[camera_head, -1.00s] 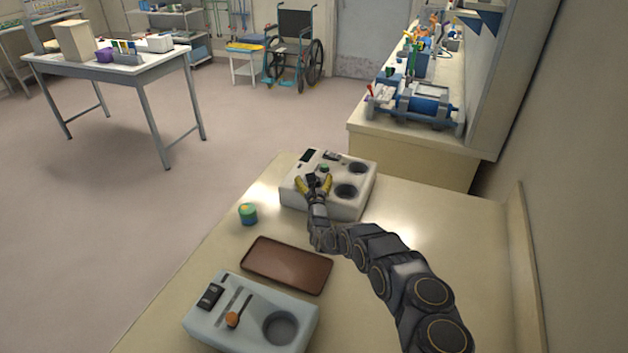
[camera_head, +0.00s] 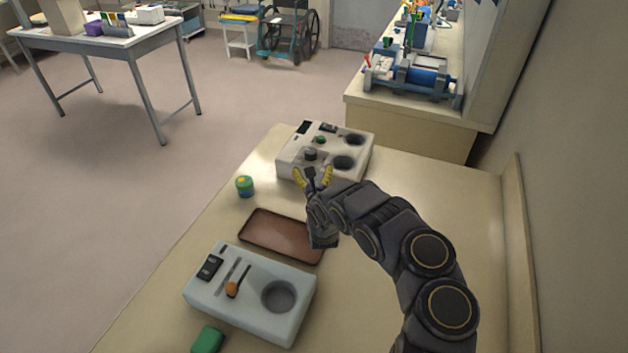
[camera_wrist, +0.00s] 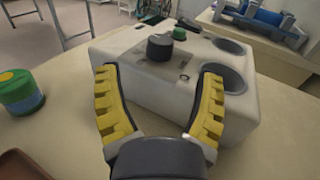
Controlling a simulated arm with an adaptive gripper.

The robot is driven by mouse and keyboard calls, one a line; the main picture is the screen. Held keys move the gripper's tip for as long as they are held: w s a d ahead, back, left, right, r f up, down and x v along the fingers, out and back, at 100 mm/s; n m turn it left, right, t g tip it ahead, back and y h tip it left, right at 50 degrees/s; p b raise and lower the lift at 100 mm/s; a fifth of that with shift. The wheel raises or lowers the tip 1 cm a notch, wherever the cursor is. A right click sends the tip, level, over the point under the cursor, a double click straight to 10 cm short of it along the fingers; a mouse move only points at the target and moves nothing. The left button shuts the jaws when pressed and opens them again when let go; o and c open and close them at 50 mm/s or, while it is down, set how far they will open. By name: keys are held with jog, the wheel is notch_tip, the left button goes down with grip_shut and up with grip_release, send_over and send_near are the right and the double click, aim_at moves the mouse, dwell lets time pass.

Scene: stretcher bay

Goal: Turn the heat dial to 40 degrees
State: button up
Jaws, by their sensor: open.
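The heater box (camera_head: 338,175) is a white unit at the far end of the bench, with two round wells on its right side. A dark round knob, apparently the heat dial (camera_head: 310,154), stands on its top; it also shows in the wrist view (camera_wrist: 160,46). Its setting and any scale are too small to read. My gripper (camera_head: 313,176) is open and empty, with yellow ridged fingers. It is just in front of the box, short of the dial and apart from it. In the wrist view the dial sits ahead, between and beyond the fingertips (camera_wrist: 160,76).
A green-and-blue jar (camera_head: 245,187) stands left, a brown tray (camera_head: 258,231) nearer. A grey-blue unit with a slider (camera_head: 231,287) and a green block (camera_head: 207,340) lie in front.

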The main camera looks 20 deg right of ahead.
aim_at(309, 155)
jog(key=shift+v, duration=1.8)
jog(key=w+m+g+h, duration=0.1)
jog(key=w+m+h, duration=0.1)
jog(key=h, duration=0.1)
jog(key=w+a+m+g+h, duration=0.1)
jog(key=w+m+g+h, duration=0.1)
jog(key=w+m+h, duration=0.1)
jog(key=shift+w+a, duration=0.15)
jog(key=shift+w, duration=0.15)
jog(key=shift+w+d+f+m+g, duration=0.1)
jog(key=shift+w+d+m+g, duration=0.25)
jog(key=shift+w+d, duration=0.2)
jog(key=shift+x, duration=3.2)
jog(key=c, duration=1.1)
